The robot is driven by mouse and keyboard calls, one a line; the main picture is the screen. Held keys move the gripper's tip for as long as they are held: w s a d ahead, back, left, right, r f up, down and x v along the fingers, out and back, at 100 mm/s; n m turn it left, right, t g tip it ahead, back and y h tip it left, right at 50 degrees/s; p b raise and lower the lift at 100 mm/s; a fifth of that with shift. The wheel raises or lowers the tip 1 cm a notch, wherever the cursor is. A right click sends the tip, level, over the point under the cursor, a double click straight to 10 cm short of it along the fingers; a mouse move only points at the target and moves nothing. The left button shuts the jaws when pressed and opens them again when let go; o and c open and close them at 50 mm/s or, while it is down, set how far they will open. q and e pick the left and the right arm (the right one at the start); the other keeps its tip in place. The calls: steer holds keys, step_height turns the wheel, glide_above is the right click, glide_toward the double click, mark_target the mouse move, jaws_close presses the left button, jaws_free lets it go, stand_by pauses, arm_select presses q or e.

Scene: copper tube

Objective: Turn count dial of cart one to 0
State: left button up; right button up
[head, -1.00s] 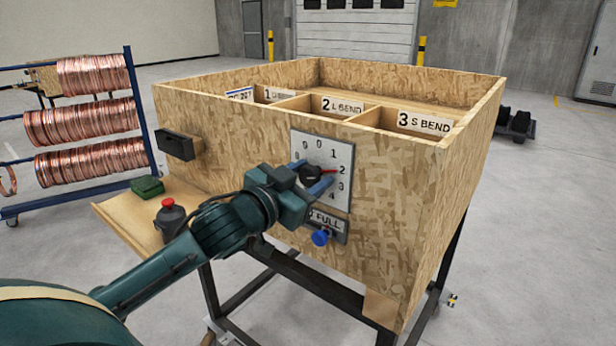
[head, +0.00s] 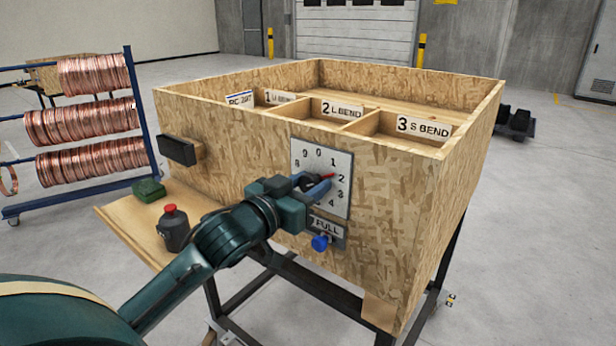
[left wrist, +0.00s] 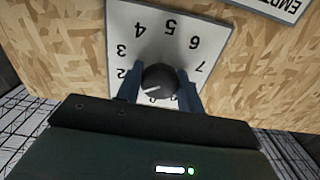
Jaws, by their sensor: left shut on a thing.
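The count dial (head: 311,182) is a dark round knob on a white numbered plate (head: 338,208) on the front of the wooden cart (head: 400,200). My left gripper (head: 312,186) is shut on the knob, with one finger on each side. In the left wrist view the knob (left wrist: 160,81) sits between the two blue fingers, and the plate's digits appear upside down. The lower digits there are partly hidden by my gripper. My right gripper is not in view.
A black box (head: 177,150) juts from the cart's front left. A side shelf (head: 125,222) holds a red-topped dark object (head: 173,228) and a green item (head: 149,190). A copper tube rack (head: 85,115) stands left.

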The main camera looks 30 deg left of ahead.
arm_select(q)
steer(key=n+p, duration=0.3)
steer(key=n, duration=0.1)
steer(key=shift+r+p, duration=0.2)
steer(key=shift+p, duration=0.1)
steer(key=shift+n+p, duration=0.75)
steer(key=shift+n, duration=0.15)
steer(key=n, duration=0.2)
steer(key=n+p, duration=0.1)
steer(key=shift+f+n, duration=0.2)
steer(key=shift+n, duration=1.1)
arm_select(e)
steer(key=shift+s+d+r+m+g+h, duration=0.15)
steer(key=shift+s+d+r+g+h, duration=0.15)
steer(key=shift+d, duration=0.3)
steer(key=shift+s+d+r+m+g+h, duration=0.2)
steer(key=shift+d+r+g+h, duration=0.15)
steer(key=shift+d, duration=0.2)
arm_select(q)
steer(key=o, duration=1)
